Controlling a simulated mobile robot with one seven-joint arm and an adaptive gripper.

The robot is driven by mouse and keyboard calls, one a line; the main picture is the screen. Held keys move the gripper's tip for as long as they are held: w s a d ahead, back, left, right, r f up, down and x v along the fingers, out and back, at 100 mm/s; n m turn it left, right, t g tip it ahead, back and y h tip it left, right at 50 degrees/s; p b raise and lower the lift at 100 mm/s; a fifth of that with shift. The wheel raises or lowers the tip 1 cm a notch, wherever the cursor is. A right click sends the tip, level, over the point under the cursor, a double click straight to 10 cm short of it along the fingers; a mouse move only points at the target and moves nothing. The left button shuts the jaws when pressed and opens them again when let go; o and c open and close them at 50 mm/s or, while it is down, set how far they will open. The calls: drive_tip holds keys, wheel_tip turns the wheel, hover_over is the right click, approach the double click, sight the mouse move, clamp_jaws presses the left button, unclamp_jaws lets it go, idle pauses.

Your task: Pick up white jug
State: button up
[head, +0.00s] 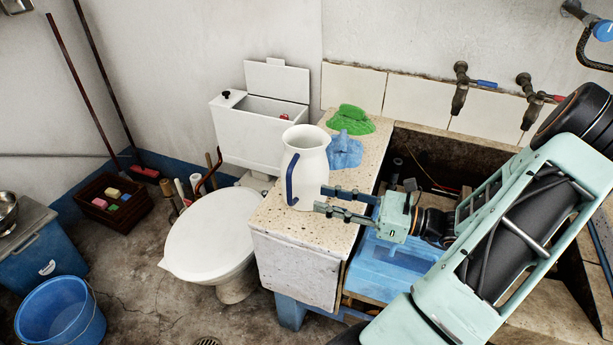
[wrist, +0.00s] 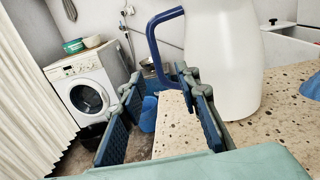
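The white jug (head: 312,160) stands upright on the speckled stone slab, its blue handle (head: 290,180) on the left side facing the camera. In the wrist view the jug (wrist: 222,60) fills the right of the picture and the blue handle (wrist: 155,50) rises ahead of my fingers. My gripper (head: 321,199) is at the jug's lower right in the head view, low over the slab. Its fingers (wrist: 160,95) are open with nothing held between them. I cannot tell whether a finger touches the jug.
The speckled slab (head: 272,220) also bears a green cloth (head: 350,119) and a blue cloth (head: 344,150) behind the jug. A toilet (head: 212,235) stands to the left, with a blue bucket (head: 60,312) farther left. The stone trough (head: 450,150) lies right.

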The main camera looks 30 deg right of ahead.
sight(290, 203)
drive_tip(key=shift+a+r+x, duration=0.1)
drive_tip(key=shift+x, duration=2.3)
drive_tip(key=shift+a+r+x, duration=0.1)
drive_tip(key=shift+r+x, duration=0.05)
drive_tip(key=shift+x, duration=2.25)
drive_tip(key=shift+s, duration=0.2)
clamp_jaws()
drive_tip(key=shift+w+r, duration=0.1)
drive_tip(key=shift+r, duration=0.1)
